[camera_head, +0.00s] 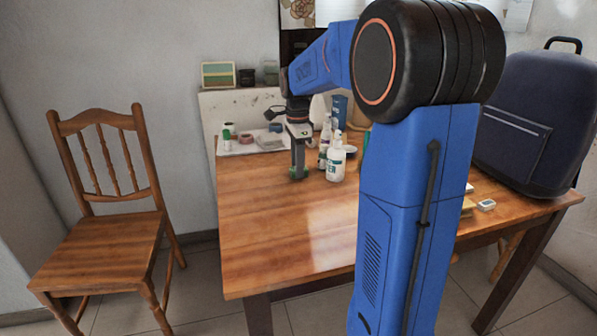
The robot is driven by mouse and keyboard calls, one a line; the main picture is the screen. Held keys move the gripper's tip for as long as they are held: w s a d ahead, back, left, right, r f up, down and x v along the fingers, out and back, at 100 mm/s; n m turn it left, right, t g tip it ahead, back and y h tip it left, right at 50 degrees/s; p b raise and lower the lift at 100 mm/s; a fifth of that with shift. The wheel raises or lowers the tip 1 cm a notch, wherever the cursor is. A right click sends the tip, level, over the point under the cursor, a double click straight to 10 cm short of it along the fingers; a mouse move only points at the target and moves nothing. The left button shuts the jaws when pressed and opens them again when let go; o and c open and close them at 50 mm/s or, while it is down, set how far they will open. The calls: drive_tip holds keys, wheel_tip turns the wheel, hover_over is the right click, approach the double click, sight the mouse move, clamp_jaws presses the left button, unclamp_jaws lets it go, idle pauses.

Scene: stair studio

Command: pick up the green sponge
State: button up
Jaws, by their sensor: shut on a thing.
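My gripper (299,172) points down over the back part of the wooden table (270,228). It is shut on a small green thing, the green sponge (298,177), which shows at the fingertips. The sponge is at or just above the table top; I cannot tell whether it touches. The fingers hide part of it.
White bottles (336,158) stand close to the right of my gripper. A pale tray (240,147) with small items lies behind to the left. A dark blue backpack (532,125) stands at the right. A wooden chair (105,225) is at the left. The table's front left is clear.

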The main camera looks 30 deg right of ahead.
wheel_tip(320, 180, up, 10)
idle(0.6)
drive_tip(key=o, duration=0.5)
drive_tip(key=c, duration=0.4)
drive_tip(key=shift+o, duration=0.2)
